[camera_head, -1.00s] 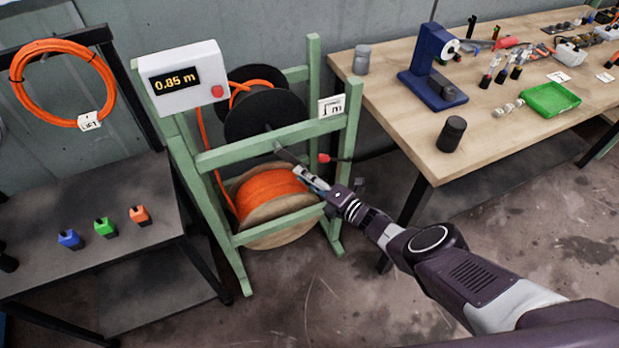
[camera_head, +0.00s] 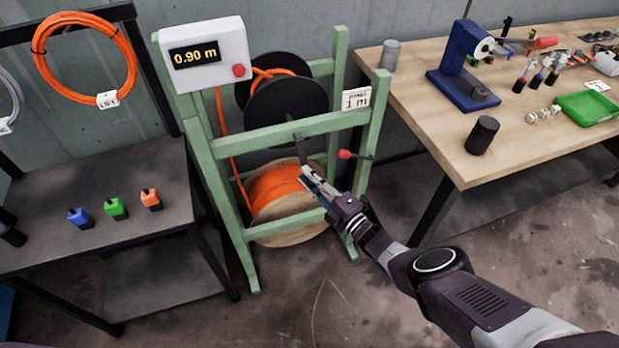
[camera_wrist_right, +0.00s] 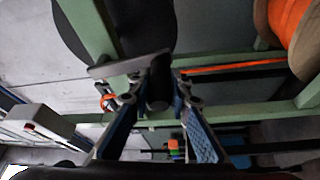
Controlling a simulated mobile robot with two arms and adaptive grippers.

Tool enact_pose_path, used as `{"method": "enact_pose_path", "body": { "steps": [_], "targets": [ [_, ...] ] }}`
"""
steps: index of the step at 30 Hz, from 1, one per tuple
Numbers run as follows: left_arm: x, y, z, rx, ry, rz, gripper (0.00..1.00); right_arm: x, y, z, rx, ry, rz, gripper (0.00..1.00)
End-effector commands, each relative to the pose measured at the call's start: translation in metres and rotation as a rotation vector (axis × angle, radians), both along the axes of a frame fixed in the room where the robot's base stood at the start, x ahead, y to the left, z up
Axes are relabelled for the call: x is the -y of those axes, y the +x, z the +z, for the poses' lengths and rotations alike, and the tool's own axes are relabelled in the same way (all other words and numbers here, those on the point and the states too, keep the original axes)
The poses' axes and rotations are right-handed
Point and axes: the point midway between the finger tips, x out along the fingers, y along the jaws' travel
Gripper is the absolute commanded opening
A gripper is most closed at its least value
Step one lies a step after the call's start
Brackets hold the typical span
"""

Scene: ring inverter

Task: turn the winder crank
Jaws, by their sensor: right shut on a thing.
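The winder is a green frame (camera_head: 268,141) with a black reel (camera_head: 287,109) above and a wooden spool of orange cable (camera_head: 272,187) below. Its display box (camera_head: 203,56) reads 0.90 m. The winder crank (camera_head: 300,150) is a dark arm at the front of the black reel and points almost straight down. My right gripper (camera_head: 309,177) is shut on the grip at the crank's lower end. In the right wrist view the dark cylindrical grip (camera_wrist_right: 157,92) sits between the two fingers, with the crank arm (camera_wrist_right: 130,65) crossing just beyond. My left gripper is out of view.
A red-knobbed lever (camera_head: 346,154) sticks out close to the right of my gripper. A wooden workbench (camera_head: 440,115) with tools stands at the right. A dark table (camera_head: 130,185) with colored blocks stands at the left. An orange cable coil (camera_head: 130,85) hangs above it.

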Motion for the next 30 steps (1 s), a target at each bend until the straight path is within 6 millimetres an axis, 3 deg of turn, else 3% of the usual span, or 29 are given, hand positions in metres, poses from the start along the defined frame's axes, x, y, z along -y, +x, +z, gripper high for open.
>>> {"method": "enact_pose_path", "body": {
  "steps": [1,8,9,14,30],
  "targets": [
    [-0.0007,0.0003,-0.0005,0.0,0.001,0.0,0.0,0.002,-0.0034,-0.0072,-0.013,-0.005,-0.001,0.0],
    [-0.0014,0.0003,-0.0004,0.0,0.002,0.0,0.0,0.0016,-0.0036,-0.0072,-0.013,-0.006,0.0,0.0],
    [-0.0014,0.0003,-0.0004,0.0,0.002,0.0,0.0,0.0016,-0.0036,-0.0073,-0.013,-0.006,0.0,0.2],
    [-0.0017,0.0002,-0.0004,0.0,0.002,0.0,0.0,0.0011,-0.0028,-0.0054,-0.01,-0.005,0.0,0.36],
    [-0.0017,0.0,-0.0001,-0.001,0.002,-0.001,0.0,-0.0001,-0.0013,-0.0017,-0.003,-0.001,0.001,0.36]
  ]
}}
